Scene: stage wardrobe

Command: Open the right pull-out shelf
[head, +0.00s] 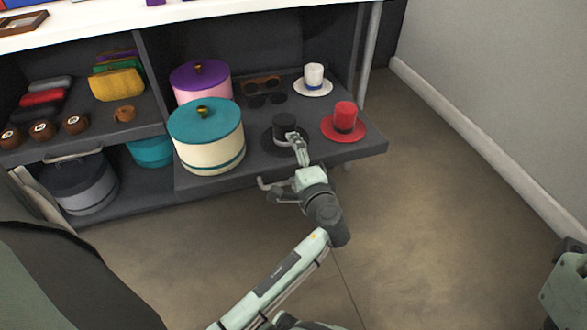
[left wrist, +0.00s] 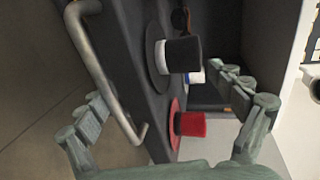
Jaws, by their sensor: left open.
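The right pull-out shelf (head: 358,150) is a dark grey board that stands out in front of the shelf to its left and past the metal post. It carries hat boxes, hats and sunglasses. Its metal bar handle (head: 266,184) is partly hidden by my left gripper (head: 283,165) in the head view. In the left wrist view the handle (left wrist: 97,75) runs along the shelf front (left wrist: 125,55). My left gripper (left wrist: 165,105) is open there, one finger on the outer side of the bar, the other over the hats. I cannot tell whether a finger touches the bar.
A black hat (head: 284,124), a red hat (head: 345,119) and a white hat (head: 314,76) stand near the gripper. A teal-lidded box (head: 210,150) is to the left. The floor (head: 420,220) in front is clear; a wall (head: 500,80) rises at right.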

